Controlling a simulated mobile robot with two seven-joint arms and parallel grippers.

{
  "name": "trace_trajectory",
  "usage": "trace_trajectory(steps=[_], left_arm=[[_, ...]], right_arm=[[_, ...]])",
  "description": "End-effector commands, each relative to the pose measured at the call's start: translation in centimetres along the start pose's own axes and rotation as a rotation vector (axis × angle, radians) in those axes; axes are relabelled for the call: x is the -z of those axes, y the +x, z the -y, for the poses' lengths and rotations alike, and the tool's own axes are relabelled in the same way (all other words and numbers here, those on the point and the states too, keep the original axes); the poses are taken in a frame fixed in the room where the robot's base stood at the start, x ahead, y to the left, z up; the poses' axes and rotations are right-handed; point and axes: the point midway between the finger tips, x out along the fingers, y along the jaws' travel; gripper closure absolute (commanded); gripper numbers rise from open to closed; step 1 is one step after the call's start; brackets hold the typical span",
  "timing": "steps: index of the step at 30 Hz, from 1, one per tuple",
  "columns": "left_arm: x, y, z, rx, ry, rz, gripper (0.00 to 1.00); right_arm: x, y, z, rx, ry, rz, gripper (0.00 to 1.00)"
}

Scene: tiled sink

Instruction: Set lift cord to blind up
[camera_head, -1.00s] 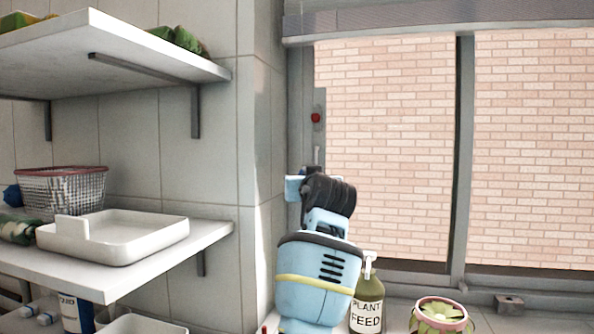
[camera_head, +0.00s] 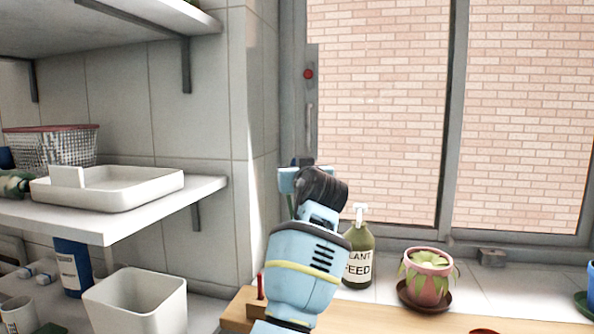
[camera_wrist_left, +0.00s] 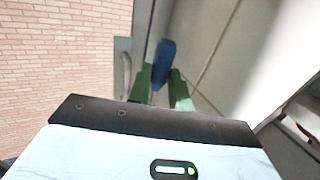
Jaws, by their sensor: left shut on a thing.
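My left gripper (camera_head: 289,204) is in front of the wall corner beside the window, mostly hidden behind my own wrist in the head view. The left wrist view shows its green fingers (camera_wrist_left: 163,84) shut on a blue elongated piece, apparently the lift cord's pull (camera_wrist_left: 165,58). The cord itself cannot be made out in either view. The blind is outside the current head view. My right gripper is not in view.
A plant feed bottle (camera_head: 359,250) and a potted plant (camera_head: 428,282) stand right of my arm. The window frame has a handle (camera_head: 309,122) and red button (camera_head: 308,74). Shelves at left hold a white tray (camera_head: 120,190) and wire basket (camera_head: 50,147).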

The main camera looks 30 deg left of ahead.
Motion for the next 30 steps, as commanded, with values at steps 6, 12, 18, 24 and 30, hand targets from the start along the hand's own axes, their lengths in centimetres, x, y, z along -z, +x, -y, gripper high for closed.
trace_trajectory(steps=[6, 12, 18, 24, 30], left_arm=[[-0.2, 0.1, 0.0, 0.000, 0.002, 0.003, 0.68], [-0.1, 0.0, 0.0, 0.000, 0.001, 0.001, 0.58], [0.1, 0.0, 0.0, -0.001, 0.000, 0.000, 0.58], [2.1, 0.0, 0.0, -0.001, -0.001, 0.000, 0.58], [3.5, -1.2, 0.2, -0.001, 0.000, 0.001, 0.58]], right_arm=[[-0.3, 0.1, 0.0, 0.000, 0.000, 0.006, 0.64], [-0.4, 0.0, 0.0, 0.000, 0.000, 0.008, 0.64], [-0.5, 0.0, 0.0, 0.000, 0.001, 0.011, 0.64], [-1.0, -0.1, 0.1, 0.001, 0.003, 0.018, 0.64], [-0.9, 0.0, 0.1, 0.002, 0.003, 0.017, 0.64]])
